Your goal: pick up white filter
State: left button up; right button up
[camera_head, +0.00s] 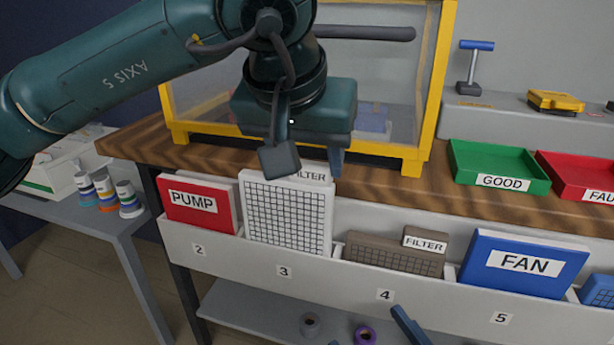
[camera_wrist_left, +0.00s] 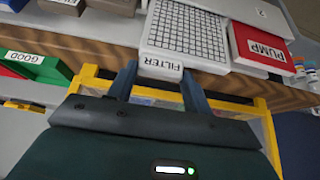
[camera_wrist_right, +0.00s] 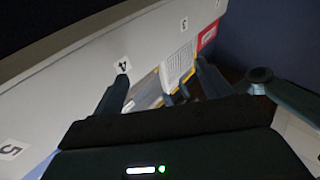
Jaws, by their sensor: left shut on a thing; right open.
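The white filter (camera_head: 287,215), a pale box with a dark grid face and a FILTER label, stands upright in slot 3 of the shelf bin. Its lower edge is hidden behind the bin's front wall. My left gripper (camera_head: 308,168) is above it and shut on its top edge; the arm partly covers the fingers. In the left wrist view the filter (camera_wrist_left: 186,36) sits between both fingers (camera_wrist_left: 158,82). My right gripper (camera_wrist_right: 165,88) is open and empty in front of the bin; one finger shows at the bottom of the head view.
The bin (camera_head: 330,272) also holds a red PUMP box (camera_head: 200,206), a brown filter (camera_head: 392,254) and a blue FAN box (camera_head: 522,265). Behind are a yellow-framed case (camera_head: 432,100), a green GOOD tray (camera_head: 500,163) and a red tray (camera_head: 585,178).

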pick_arm(q)
notch_tip(320, 180, up, 11)
jog(key=p, duration=0.3)
pick_arm(e)
jog(key=shift+s+d+n+h, duration=0.1)
jog(key=shift+d+n+h, duration=0.2)
jog(key=shift+d+n, duration=0.15)
jog(key=shift+f+g, duration=0.1)
jog(key=shift+g, duration=0.2)
pick_arm(q)
jog(key=shift+p, duration=0.55)
pick_arm(e)
jog(key=shift+r, duration=0.4)
pick_arm(q)
jog(key=shift+f, duration=0.15)
pick_arm(e)
jog(key=shift+a, duration=0.1)
